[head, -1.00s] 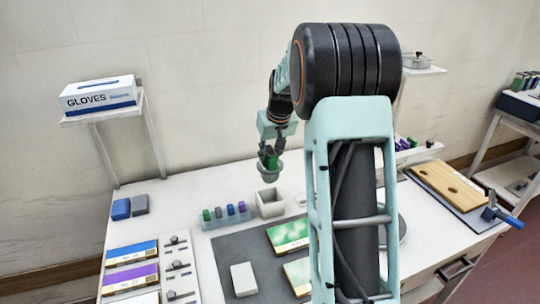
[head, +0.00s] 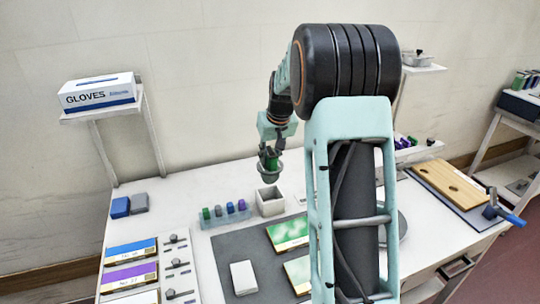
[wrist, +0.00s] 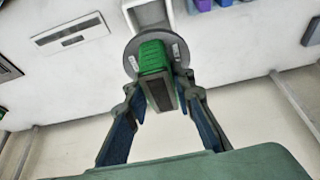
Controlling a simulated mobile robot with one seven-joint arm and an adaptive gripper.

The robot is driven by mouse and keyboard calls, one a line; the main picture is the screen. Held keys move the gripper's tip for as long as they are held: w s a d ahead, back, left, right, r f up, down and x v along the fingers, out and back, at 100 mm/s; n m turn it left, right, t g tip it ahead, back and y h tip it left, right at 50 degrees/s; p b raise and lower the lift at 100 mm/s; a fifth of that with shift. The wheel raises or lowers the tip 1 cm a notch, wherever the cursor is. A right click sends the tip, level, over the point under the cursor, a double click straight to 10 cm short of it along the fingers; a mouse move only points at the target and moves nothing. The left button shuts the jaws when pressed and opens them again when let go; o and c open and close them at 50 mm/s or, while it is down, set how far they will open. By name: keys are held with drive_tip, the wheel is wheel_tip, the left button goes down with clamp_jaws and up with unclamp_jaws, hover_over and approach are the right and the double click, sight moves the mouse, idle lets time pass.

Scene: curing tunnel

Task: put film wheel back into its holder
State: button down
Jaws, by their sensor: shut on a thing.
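My gripper (wrist: 158,105) is shut on the film wheel (wrist: 133,58), a grey disc with a green block grip. The jaws close on the green grip, and the disc is on the far side of it. In the head view the film wheel (head: 272,166) hangs in the air above the back of the table. A white, open-topped square box (head: 270,201) stands below it, apart from it. In the wrist view the box (wrist: 148,14) shows just past the disc, partly hidden by it. I cannot tell for certain whether this box is the holder.
A clear rack (head: 225,219) with several coloured blocks stands just left of the box. A grey mat (head: 232,256) with green-patterned cards lies in front. A glove box (head: 97,92) sits on a raised shelf at left.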

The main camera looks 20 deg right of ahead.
sight(270, 182)
drive_tip(key=shift+f+b, duration=3.75)
drive_tip(key=shift+f, duration=1.4)
drive_tip(key=shift+f, duration=0.2)
drive_tip(key=c, duration=1.6)
unclamp_jaws()
drive_tip(key=shift+o, duration=0.7)
drive_tip(key=shift+o, duration=1.4)
